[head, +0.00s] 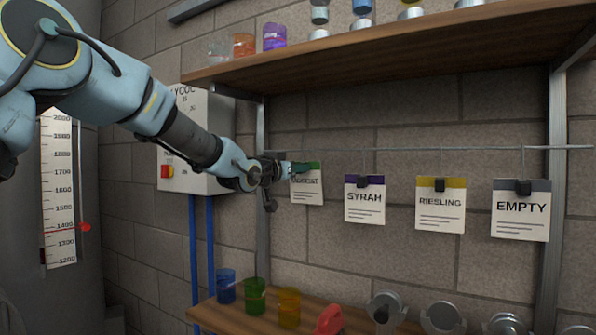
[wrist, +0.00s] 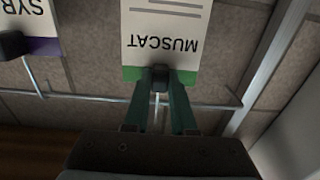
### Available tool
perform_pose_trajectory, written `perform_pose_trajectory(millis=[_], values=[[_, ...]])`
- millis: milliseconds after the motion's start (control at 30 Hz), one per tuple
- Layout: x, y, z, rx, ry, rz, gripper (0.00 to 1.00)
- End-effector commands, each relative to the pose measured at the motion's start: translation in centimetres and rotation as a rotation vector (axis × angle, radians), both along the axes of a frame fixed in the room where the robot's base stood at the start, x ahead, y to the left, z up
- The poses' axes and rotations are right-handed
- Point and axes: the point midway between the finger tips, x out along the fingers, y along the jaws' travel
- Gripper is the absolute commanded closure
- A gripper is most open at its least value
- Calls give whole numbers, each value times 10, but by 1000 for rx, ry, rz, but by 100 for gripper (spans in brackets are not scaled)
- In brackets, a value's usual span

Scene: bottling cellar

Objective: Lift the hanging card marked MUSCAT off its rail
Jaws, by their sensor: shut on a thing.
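The MUSCAT card (head: 307,187) is white with a green top band and hangs leftmost in the row under the rail (head: 400,149). In the wrist view the MUSCAT card (wrist: 165,35) appears upside down, with a dark clip (wrist: 160,73) at its green edge. My gripper (head: 290,168) is at the top of this card. In the wrist view its green fingers (wrist: 160,88) are shut on the clip. Whether the hook still bears on the rail (wrist: 100,99) I cannot tell.
The SYRAH card (head: 364,200), RIESLING card (head: 440,206) and EMPTY card (head: 520,211) hang to the right. A wooden shelf (head: 420,48) with glassware is above. A lower shelf (head: 262,322) holds coloured beakers. A control box (head: 200,120) is behind my arm.

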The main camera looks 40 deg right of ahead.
Motion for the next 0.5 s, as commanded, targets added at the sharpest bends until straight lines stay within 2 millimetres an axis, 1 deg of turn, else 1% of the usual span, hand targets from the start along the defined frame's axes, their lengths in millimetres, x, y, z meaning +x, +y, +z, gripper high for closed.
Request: perform_pose_trajectory(millis=[33, 367, 500], values=[[-1, -1, 5, -5, -2, -1, 100], [-1, 0, 5, -6, -3, -2, 100], [-2, 5, 5, -6, -3, -1, 100]])
